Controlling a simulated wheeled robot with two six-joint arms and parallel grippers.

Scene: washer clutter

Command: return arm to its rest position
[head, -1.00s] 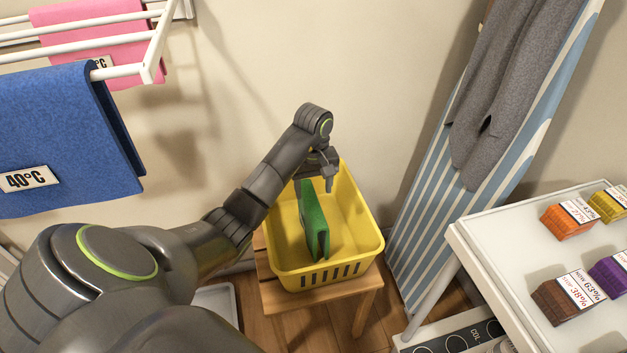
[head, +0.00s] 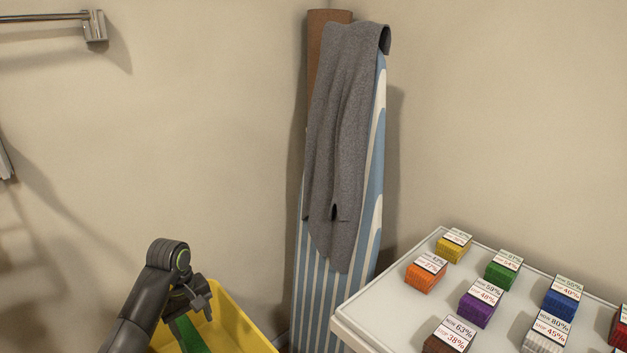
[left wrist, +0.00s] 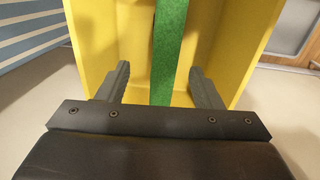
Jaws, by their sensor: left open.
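My left gripper (head: 201,299) is over the yellow basket (head: 240,326) at the bottom left of the head view. In the left wrist view the left gripper (left wrist: 158,85) has its two fingers wide apart, with nothing held. A folded green cloth (head: 188,336) stands in the basket. The cloth also shows in the left wrist view (left wrist: 170,45), as a strip between the fingers and beyond them. The lower part of the basket is cut off in the head view. My right gripper is not in view.
A striped ironing board (head: 366,260) with a grey garment (head: 340,130) over it leans in the corner. A white table (head: 385,318) at the right holds several coloured labelled stacks. A metal rail (head: 45,17) is on the wall at the upper left.

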